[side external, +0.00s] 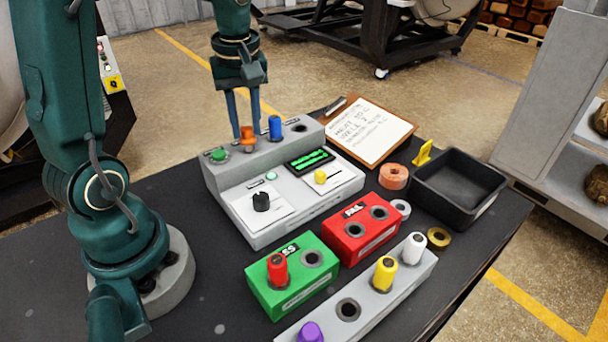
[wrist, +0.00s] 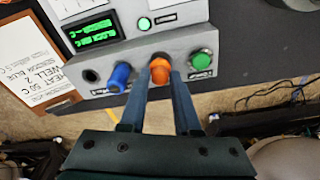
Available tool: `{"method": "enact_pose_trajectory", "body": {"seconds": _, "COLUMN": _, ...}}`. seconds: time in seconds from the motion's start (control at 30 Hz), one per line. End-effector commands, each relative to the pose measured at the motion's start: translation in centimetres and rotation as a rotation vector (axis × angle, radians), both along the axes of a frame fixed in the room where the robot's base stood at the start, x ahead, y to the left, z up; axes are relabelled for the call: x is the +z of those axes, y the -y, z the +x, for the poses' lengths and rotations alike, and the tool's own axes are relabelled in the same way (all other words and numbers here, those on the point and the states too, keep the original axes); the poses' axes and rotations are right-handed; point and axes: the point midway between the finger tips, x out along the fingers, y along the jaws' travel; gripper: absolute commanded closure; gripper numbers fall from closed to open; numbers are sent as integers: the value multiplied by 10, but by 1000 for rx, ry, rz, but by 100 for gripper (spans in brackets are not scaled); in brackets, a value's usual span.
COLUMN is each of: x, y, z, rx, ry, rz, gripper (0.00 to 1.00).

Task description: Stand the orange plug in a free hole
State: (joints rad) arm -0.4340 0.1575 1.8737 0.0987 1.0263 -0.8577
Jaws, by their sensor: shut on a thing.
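The orange plug (side external: 248,141) is upright at the raised back ledge of the grey console (side external: 285,215), between a green button and a blue plug (side external: 275,127). My gripper (side external: 246,128) reaches down from above and is shut on the orange plug. In the wrist view the fingers (wrist: 161,82) lie on both sides of the orange plug (wrist: 159,67). I cannot tell how deep its lower end sits. Empty holes show at the ledge's right end (side external: 298,128), in the red block (side external: 355,229), in the green block (side external: 312,258) and in the front grey rack (side external: 348,310).
A red plug (side external: 277,269) stands in the green block. Yellow (side external: 385,273), white (side external: 413,248) and purple (side external: 309,332) plugs stand in the front rack. A black tray (side external: 466,215), loose rings (side external: 438,238) and a clipboard (side external: 367,128) lie to the right of the console.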

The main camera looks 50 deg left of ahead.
Motion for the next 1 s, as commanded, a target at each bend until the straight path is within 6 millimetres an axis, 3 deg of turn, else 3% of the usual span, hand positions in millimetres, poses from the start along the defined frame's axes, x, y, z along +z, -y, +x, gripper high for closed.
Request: {"method": "enact_pose_trajectory", "body": {"seconds": 1.0, "x": -16, "y": 0, "z": 0, "rx": 0, "ry": -1, "rz": -1, "gripper": 100}}
